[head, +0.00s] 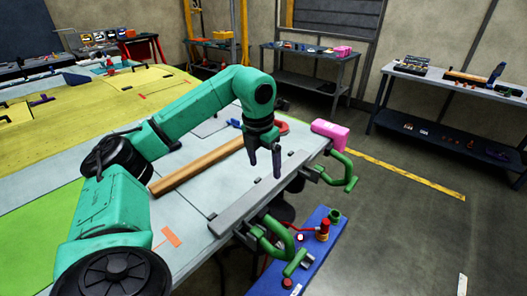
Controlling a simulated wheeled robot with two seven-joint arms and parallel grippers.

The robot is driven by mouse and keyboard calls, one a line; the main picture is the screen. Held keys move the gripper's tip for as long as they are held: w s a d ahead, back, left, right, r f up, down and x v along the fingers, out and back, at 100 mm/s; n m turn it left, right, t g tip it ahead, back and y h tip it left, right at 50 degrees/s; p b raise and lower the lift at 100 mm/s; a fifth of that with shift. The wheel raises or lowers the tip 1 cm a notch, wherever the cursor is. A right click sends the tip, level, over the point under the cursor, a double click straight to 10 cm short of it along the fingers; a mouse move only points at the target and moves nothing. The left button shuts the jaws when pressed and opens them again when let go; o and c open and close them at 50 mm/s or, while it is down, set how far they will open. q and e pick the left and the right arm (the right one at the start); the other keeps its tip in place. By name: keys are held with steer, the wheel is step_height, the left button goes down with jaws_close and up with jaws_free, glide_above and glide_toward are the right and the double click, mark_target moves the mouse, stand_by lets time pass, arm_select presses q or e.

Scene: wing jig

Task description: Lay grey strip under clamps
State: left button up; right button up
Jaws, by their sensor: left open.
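The grey strip (240,210) is a long, flat bar lying along the right edge of the wing panel. Two green clamps sit at that edge, a near one (275,243) and a far one (345,172). The strip runs close beside both clamps' inner ends; I cannot tell whether their jaws lie over it. My left gripper (265,168) points down with its dark fingers apart and nothing between them. Its fingertips appear just above or behind the strip's middle; the exact gap is unclear. My right gripper is not in view.
A wooden bar (190,168) lies on the panel, left of the strip. A pink block (330,133) stands at the far corner. A blue bench (310,262) with red and green items stands below the near clamp. Open floor (410,225) lies to the right.

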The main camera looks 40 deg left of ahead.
mark_target(264, 187)
arm_select(q)
step_height(264, 187, up, 7)
steer(key=shift+s+d, duration=0.25)
steer(key=shift+s, duration=0.2)
steer(key=shift+r, duration=0.1)
steer(key=shift+d, duration=0.1)
